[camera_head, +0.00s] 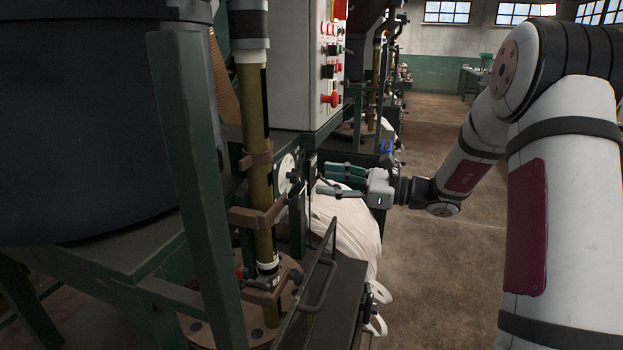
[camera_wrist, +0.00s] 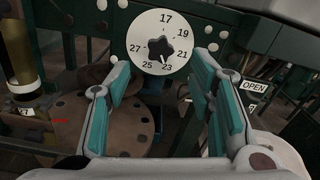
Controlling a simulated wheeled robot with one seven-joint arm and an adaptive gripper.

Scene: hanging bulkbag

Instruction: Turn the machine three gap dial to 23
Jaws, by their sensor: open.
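The gap dial (camera_wrist: 146,24) is a round white plate with numbers 17 to 27 and a dark star-shaped knob (camera_wrist: 159,49) at its middle. A small pointer mark below the knob appears to lie close to 23, but it is too small to read exactly. The dial also shows edge-on in the head view (camera_head: 286,170), on the green frame. My gripper (camera_wrist: 161,73) is open and empty, its teal-padded fingers spread either side of the dial's lower part, apart from the knob. In the head view my gripper (camera_head: 321,180) points left toward the dial.
An OPEN label (camera_wrist: 254,86) is right of the fingers. A brown round flange (camera_wrist: 95,125) lies below left. A white bulk bag (camera_head: 347,225) hangs below my gripper. A brass pipe (camera_head: 255,110) and green post (camera_head: 195,160) stand left.

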